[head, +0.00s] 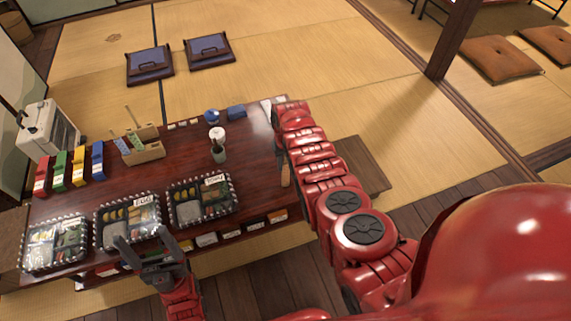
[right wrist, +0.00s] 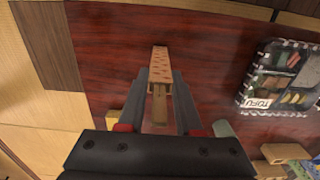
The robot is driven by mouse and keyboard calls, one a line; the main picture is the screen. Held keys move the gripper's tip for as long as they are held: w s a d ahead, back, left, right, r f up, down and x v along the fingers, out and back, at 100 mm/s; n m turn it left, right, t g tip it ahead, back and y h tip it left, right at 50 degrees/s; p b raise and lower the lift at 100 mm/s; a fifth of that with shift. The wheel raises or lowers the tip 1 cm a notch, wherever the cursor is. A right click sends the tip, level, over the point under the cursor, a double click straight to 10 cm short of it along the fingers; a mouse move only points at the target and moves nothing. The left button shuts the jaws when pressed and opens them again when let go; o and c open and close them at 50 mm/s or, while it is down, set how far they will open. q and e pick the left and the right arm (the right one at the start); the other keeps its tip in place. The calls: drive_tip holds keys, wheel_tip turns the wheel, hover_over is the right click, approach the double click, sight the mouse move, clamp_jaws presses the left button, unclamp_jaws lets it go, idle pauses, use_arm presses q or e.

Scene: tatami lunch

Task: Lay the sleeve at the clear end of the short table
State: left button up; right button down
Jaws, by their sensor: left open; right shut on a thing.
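The sleeve (right wrist: 160,66), a narrow tan strip with red marks, is gripped between the fingers of my right gripper (right wrist: 160,85). In the head view the sleeve (head: 285,176) shows beside the right end of the dark red-brown short table (head: 250,160), below my right gripper (head: 279,150). The wrist view shows bare table around the sleeve's far end. I cannot tell whether it touches the top. My left gripper (head: 150,250) is open and empty near the table's front edge, in front of the middle lunch box (head: 130,240).
A second lunch box (head: 203,219) and a third (head: 55,262) line the front. A green cup (head: 219,155), a wooden holder (head: 143,154) and several coloured boxes (head: 78,165) stand further back. A blue item (head: 236,112) lies near the back. The table's right end is mostly bare.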

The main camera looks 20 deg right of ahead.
drive_tip(key=shift+f, duration=0.15)
drive_tip(key=c, duration=0.6)
unclamp_jaws()
